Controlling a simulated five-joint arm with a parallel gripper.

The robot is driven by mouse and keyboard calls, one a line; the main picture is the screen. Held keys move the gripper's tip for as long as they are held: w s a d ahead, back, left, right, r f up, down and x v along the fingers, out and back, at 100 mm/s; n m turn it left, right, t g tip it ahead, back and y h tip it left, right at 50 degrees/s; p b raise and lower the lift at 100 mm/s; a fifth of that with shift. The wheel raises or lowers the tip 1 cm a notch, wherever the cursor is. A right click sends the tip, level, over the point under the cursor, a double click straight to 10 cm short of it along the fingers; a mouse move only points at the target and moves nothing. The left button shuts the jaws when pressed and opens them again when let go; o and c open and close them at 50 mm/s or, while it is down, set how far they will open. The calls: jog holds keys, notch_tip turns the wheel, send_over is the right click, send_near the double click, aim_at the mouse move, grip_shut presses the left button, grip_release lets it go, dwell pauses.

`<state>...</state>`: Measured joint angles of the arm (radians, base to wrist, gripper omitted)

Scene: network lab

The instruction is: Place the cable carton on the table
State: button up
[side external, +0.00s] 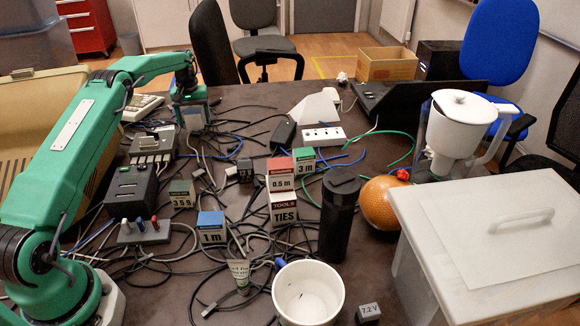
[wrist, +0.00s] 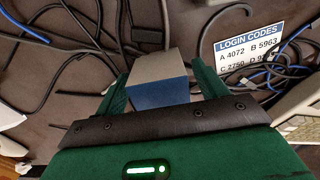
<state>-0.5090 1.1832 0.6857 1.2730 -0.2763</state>
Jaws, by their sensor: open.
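My gripper (side external: 189,96) is at the back left of the table in the side view. In the wrist view its green fingers (wrist: 161,78) are open, one on each side of a small carton (wrist: 158,92) with a grey top and a blue side, with gaps showing. In the side view this carton (side external: 196,119) is mostly hidden under the gripper. Other small cartons stand on the table (side external: 225,98): a blue-topped 1 m carton (side external: 212,228), a green-topped 3 m carton (side external: 303,161), and a red-topped 0.5 m carton (side external: 281,177) on a TOOLS TIES carton (side external: 284,208).
Loose cables surround the cartons. A login codes card (wrist: 249,48) lies right of the gripper in the wrist view. A black bottle (side external: 338,216), white pot (side external: 307,294), orange ball (side external: 382,203), water jug (side external: 459,128) and lidded bin (side external: 490,235) occupy the right side.

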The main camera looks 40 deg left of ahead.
aim_at(193, 111)
jog(key=shift+r, duration=0.1)
notch_tip(193, 111, up, 12)
dwell(0.8)
dwell(0.5)
jog(key=s+d+r+m+t, duration=0.1)
jog(key=s+d+r+m, duration=0.1)
jog(key=d+r, duration=0.8)
jog(key=s+d+r+m+t, duration=0.2)
jog(key=s+d+r, duration=0.6)
jog(key=d, duration=0.2)
jog(key=s+d+m+t, duration=0.1)
jog(key=s+d, duration=0.3)
jog(key=s, duration=0.2)
jog(key=s+d+m, duration=0.2)
jog(key=s+d, duration=0.2)
jog(key=s, duration=0.3)
jog(key=s+d+f+m, duration=0.1)
jog(key=s+d+f, duration=0.1)
jog(key=s, duration=0.4)
jog(key=s+d+f+m+t, duration=0.1)
jog(key=s+d+f, duration=0.1)
jog(key=s+f, duration=0.3)
jog(key=shift+s+t, duration=0.3)
jog(key=shift+s, duration=0.3)
